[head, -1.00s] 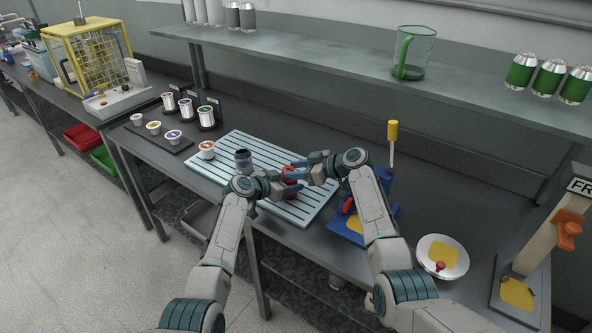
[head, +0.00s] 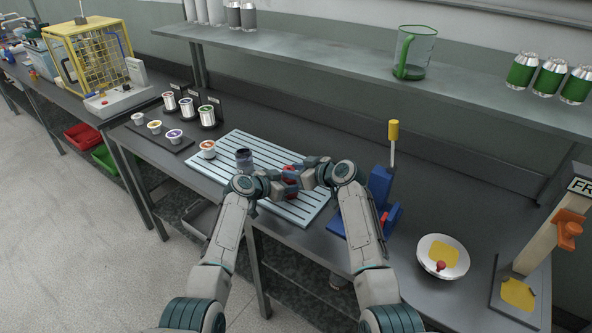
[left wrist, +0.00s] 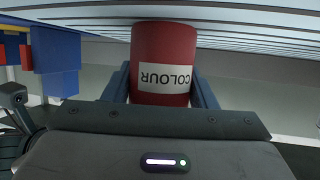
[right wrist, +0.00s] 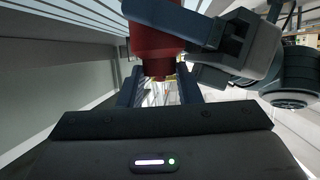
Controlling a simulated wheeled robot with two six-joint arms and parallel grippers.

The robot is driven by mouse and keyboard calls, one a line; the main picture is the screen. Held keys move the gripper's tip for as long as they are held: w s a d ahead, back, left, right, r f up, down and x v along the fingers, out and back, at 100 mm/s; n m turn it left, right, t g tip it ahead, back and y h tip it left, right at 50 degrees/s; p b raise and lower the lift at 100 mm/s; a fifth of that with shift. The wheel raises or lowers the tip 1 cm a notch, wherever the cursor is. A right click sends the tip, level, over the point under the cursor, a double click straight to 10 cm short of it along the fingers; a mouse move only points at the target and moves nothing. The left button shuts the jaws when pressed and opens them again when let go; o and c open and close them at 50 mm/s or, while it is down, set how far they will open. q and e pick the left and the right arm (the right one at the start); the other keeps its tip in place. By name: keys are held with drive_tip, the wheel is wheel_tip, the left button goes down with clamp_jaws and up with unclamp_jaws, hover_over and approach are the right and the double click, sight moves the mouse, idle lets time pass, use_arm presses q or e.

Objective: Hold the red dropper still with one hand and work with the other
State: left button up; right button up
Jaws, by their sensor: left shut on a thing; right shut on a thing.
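The red dropper (left wrist: 160,40) stands between the fingers of my left gripper (left wrist: 161,88), its COLOUR label upside down in the left wrist view. My left gripper is shut on its body. In the right wrist view, the dropper's wide body (right wrist: 153,38) narrows towards my right gripper (right wrist: 160,85), which is shut at this narrower end. My left gripper's finger lies across the body there. In the head view, both grippers meet over the slatted tray (head: 238,150) and mostly hide the dropper. How its narrow end sits in my right fingers is hard to see.
A blue stand (head: 379,190) with a yellow-topped lever is just right of my right arm. A white bowl (head: 443,257) sits further right.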

drive_tip(key=shift+s+a+f+m+t+h, duration=0.1)
drive_tip(key=shift+m+t+h, duration=0.4)
drive_tip(key=shift+m+h, duration=0.15)
drive_tip(key=shift+s+a+m+t+h, duration=0.1)
drive_tip(key=shift+m+t+h, duration=0.45)
drive_tip(key=shift+m, duration=0.1)
drive_tip(key=o, duration=0.7)
drive_tip(key=v, duration=1.2)
drive_tip(key=shift+f, duration=0.1)
